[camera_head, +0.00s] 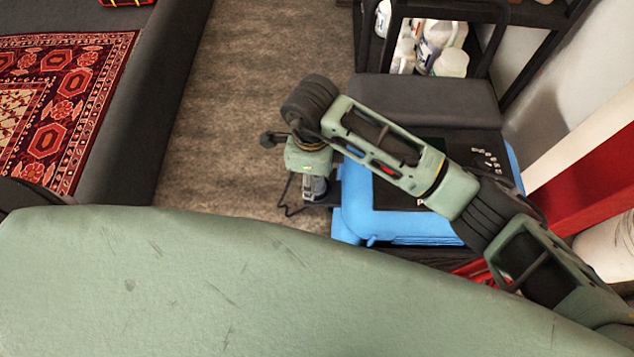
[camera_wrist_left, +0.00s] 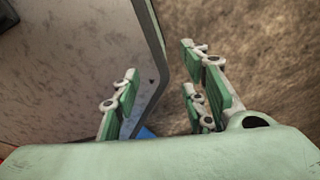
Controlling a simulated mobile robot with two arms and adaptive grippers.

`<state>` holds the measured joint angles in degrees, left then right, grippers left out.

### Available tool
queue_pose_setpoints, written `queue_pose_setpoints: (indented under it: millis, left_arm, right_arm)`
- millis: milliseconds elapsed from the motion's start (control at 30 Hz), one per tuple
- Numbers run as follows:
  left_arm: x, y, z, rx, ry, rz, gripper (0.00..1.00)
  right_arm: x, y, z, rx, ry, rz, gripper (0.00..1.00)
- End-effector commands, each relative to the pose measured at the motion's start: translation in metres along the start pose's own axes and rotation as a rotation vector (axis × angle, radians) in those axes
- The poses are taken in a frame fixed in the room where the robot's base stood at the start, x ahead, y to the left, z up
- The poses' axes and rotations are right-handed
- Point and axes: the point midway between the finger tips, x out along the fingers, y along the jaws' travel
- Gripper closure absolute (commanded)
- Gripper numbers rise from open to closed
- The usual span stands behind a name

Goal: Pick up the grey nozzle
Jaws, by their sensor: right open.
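My right arm reaches in from the right in the head view. Its gripper (camera_head: 314,188) is open and points down beside the left edge of the blue case, small and partly hidden by its own wrist. I cannot make out the grey nozzle for certain in either view; it may be hidden below the right wrist. My left gripper (camera_wrist_left: 160,82) shows in the left wrist view, with its green-padded fingers apart and nothing between them. It is not visible in the head view.
A blue case (camera_head: 360,212) with a dark top lies under my right forearm. A dark shelf holds white bottles (camera_head: 452,62) at the back. A patterned red rug (camera_head: 62,112) lies on a dark raised surface at left. Brown floor (camera_head: 240,100) is clear between them.

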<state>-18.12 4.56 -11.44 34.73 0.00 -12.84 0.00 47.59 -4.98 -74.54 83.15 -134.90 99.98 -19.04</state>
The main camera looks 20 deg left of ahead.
Motion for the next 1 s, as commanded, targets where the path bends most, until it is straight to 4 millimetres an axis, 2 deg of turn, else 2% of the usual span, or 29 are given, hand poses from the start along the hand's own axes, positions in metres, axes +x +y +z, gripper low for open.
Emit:
queue_pose_setpoints:
  millis: [233,400,533,800,1000]
  left_arm:
    - [0.025,-0.002,-0.017,0.001,0.028,-0.003,0.6]
    - [0.025,-0.004,-0.035,0.001,0.055,-0.006,0.6]
    - [0.025,-0.005,-0.034,0.001,0.054,-0.006,0.6]
    - [0.025,-0.002,-0.018,0.001,0.03,-0.003,0.6]
    - [0.025,-0.002,-0.016,0.001,0.026,-0.003,0.6]
  right_arm:
    - [0.041,-0.005,-0.006,0.002,-0.001,0.003,0.51]
    - [0.045,-0.006,-0.006,0.001,-0.001,0.0,0.51]
    - [0.044,-0.005,-0.006,0.001,-0.001,0.0,0.51]
    - [0.044,-0.005,-0.006,0.001,-0.001,0.001,0.75]
    - [0.044,-0.005,-0.006,0.001,-0.001,0.001,0.92]
